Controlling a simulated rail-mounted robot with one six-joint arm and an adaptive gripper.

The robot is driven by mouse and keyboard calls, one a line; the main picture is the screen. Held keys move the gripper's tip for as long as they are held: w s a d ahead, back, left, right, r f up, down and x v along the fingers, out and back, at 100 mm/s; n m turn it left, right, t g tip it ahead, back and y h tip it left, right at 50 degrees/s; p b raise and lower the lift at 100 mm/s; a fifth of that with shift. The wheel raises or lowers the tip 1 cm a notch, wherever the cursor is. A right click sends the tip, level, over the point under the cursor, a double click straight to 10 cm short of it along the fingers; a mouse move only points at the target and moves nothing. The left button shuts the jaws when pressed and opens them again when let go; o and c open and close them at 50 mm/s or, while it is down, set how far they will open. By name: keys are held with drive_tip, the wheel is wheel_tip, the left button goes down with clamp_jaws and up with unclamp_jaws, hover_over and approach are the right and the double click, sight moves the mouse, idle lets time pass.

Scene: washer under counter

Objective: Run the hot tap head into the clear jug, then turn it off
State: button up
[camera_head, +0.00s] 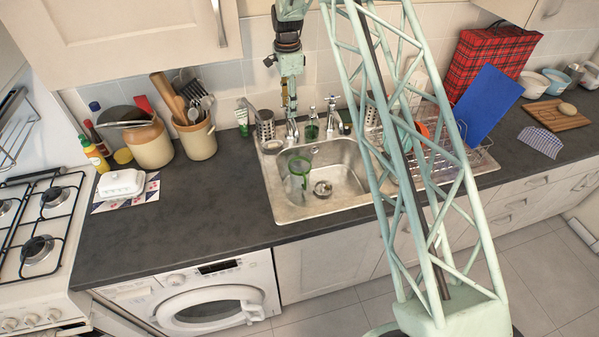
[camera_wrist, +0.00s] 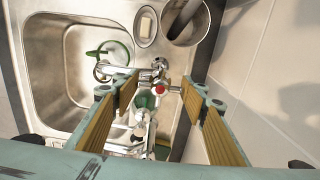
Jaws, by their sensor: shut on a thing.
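The hot tap head (camera_wrist: 161,89), chrome with a red dot, is between my gripper's two yellow-faced fingers (camera_wrist: 160,88) in the wrist view. My gripper is shut on it. In the head view my gripper (camera_head: 290,108) points down over the left tap (camera_head: 292,131) behind the sink. The clear jug (camera_head: 294,187), with a green handle, stands in the sink's left part. In the wrist view the jug (camera_wrist: 113,52) is by the end of the tap's spout (camera_wrist: 102,71). I cannot tell whether water runs or how full the jug is.
The second tap (camera_head: 335,117) and a green bottle (camera_head: 312,126) stand close to the right of my gripper. A metal utensil holder (camera_head: 265,125) is close on its left. The steel sink (camera_head: 335,203) is otherwise mostly clear. A drying rack (camera_head: 470,160) is to the right.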

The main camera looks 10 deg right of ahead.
drive_tip(key=shift+n+b, duration=0.45)
drive_tip(key=shift+n, duration=1.95)
drive_tip(key=shift+n+b, duration=0.3)
drive_tip(key=shift+n, duration=1.8)
drive_tip(key=shift+m+b, duration=0.35)
drive_tip(key=shift+m, duration=4.55)
drive_tip(key=o, duration=0.6)
